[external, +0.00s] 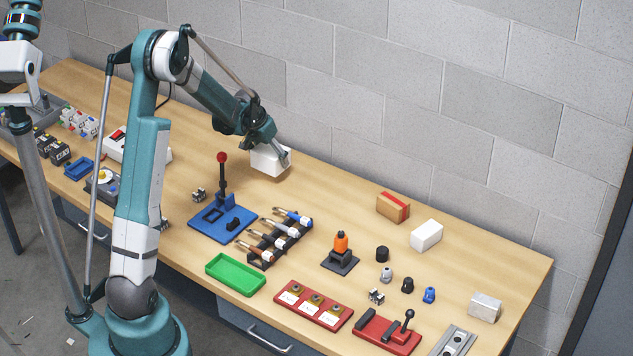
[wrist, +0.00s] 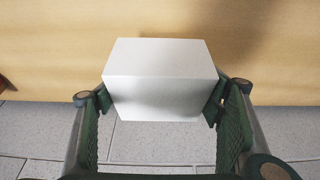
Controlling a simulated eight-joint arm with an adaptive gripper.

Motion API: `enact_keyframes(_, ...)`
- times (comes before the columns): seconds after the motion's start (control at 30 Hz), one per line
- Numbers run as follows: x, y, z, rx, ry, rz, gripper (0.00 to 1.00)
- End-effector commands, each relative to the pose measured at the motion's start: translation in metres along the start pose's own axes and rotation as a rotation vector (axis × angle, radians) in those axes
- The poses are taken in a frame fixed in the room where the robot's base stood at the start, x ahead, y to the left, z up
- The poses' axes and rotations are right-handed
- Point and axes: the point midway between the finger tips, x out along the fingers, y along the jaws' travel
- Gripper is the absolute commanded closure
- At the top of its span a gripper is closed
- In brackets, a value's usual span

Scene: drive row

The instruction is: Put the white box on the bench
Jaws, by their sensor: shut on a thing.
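A white box (wrist: 160,75) fills the middle of the wrist view, between the two green fingers of my gripper (wrist: 163,100). My gripper (external: 277,152) is shut on this white box, which also shows in the external view (external: 268,162) near the back of the bench. The box looks level. A shadow on the wood suggests it is held a little above the bench (external: 340,198), though the exact gap is hard to tell. A second white box (external: 426,235) rests on the bench at the back right.
A brown box with a red stripe (external: 393,207) sits left of the second white box. A blue base with a red-knobbed lever (external: 222,215) and a tool rack (external: 272,238) stand in front of my gripper. The block wall (external: 420,90) runs behind. Bare wood lies right of my gripper.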

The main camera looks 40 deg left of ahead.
Motion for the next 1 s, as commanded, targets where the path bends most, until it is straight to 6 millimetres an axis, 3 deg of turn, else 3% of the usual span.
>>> enact_keyframes(0.03,-0.002,-0.017,-0.002,-0.005,0.000,-0.002,0.49)
enact_keyframes(0.57,-0.022,-0.171,-0.007,-0.005,0.003,0.002,0.49)
enact_keyframes(1.0,-0.048,-0.296,0.010,-0.002,0.015,0.002,0.49)
